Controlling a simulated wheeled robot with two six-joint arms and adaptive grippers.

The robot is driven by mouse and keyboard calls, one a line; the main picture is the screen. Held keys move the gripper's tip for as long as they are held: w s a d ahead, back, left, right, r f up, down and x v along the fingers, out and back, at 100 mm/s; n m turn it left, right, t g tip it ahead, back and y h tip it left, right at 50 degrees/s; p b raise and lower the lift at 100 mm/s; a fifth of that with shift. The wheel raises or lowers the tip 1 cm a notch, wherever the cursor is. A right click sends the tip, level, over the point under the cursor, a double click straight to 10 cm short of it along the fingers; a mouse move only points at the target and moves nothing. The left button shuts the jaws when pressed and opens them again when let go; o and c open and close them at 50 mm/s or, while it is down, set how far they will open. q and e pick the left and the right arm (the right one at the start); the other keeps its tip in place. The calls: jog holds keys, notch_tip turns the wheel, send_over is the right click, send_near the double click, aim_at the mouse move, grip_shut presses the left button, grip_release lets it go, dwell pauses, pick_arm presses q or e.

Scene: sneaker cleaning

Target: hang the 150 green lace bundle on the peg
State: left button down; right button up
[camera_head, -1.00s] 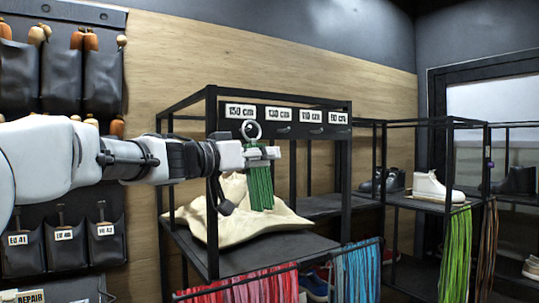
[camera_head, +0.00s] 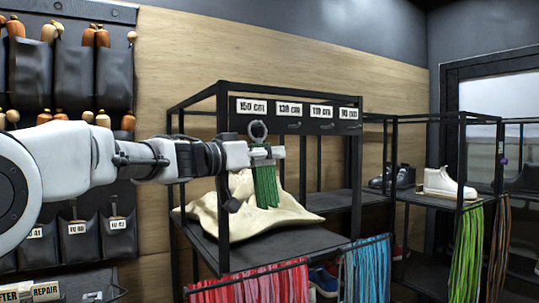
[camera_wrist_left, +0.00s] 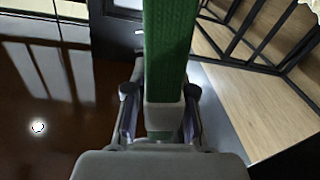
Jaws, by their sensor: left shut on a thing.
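The bundle also fills the middle of the left wrist view (camera_wrist_left: 168,45), between the two fingers. The bundle is in front of the rack, below the row of labels. The 150 cm label (camera_head: 252,106) is on the dark board just above the ring. The peg under that label is hidden behind the ring or too small to make out. My right gripper does not show.
A cream cloth sack (camera_head: 290,214) lies on the rack shelf behind and below the bundle. Black rack posts (camera_head: 222,240) stand close to the gripper. Red laces (camera_head: 250,290) and blue laces (camera_head: 366,270) hang from the front rail. Tool pouches (camera_head: 65,75) hang on the left wall.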

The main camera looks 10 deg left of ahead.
pick_arm(q)
jog(key=c, duration=0.9)
grip_release()
jog(key=shift+w, duration=0.15)
